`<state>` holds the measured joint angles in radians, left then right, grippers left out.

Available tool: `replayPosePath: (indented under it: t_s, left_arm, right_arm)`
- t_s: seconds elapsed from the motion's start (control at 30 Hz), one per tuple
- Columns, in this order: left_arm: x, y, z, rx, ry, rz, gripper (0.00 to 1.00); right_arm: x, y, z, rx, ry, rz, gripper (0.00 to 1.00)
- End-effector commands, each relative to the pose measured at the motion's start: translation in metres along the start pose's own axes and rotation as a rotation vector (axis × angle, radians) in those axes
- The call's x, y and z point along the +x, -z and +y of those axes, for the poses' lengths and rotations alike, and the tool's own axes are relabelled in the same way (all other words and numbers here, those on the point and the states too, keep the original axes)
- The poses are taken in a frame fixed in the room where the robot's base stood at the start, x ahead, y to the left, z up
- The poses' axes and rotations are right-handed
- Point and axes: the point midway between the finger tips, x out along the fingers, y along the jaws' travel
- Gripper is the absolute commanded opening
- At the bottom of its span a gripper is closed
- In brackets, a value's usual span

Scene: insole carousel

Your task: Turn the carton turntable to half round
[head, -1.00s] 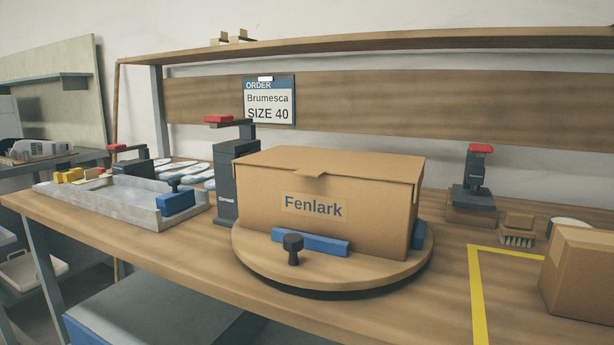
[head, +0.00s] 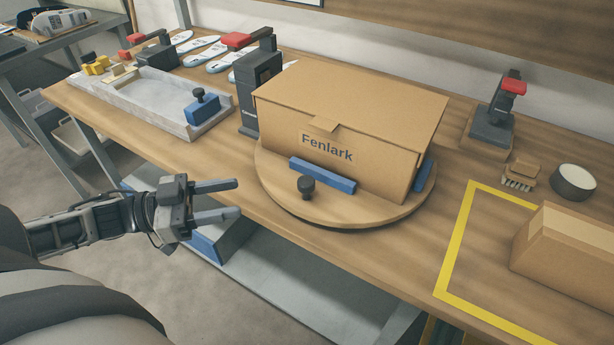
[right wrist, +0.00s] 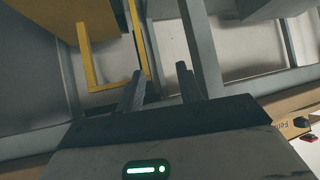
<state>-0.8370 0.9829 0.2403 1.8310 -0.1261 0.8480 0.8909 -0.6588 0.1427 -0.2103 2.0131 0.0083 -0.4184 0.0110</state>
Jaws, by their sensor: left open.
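The carton turntable (head: 350,214) is a round wooden disc on the bench. A closed brown carton (head: 347,112) marked "Fenlark" stands upright on it, label side towards me. A blue block (head: 322,176) lies along the carton's front and another (head: 424,175) at its right side. A black knob (head: 306,187) stands up near the disc's front edge. My left gripper (head: 238,197) is open and empty, in front of the bench and left of the knob, apart from the disc. My right gripper (right wrist: 160,84) shows in the right wrist view with its fingers apart and nothing between them.
A grey tray (head: 150,101) with a blue block lies left of the turntable, beside a dark red-topped post (head: 259,85). A brush (head: 520,175), a round tin (head: 573,182), a yellow outline (head: 458,237) and another carton (head: 570,247) are on the right.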

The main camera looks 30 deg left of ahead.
Motion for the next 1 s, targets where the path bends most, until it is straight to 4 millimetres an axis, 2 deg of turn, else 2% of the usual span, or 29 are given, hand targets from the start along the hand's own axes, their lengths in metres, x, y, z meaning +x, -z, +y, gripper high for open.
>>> replayPosePath:
  t_s: [0.3,0.6,0.8,1.0]
  left_arm:
    - [0.065,0.002,0.0,0.006,-0.002,0.007,0.48]
    - [0.117,0.002,0.0,0.004,0.0,0.006,0.48]
    - [0.139,0.002,0.0,0.003,0.0,0.004,0.48]
    - [0.146,0.001,0.0,0.002,0.0,0.001,0.48]
  right_arm:
    - [0.003,-0.002,-0.001,0.0,0.004,0.007,0.36]
    - [0.003,0.0,-0.002,0.001,0.006,0.01,0.36]
    - [0.002,0.001,-0.002,0.0,0.006,0.01,0.36]
    - [0.002,0.001,-0.002,0.0,0.005,0.009,0.36]
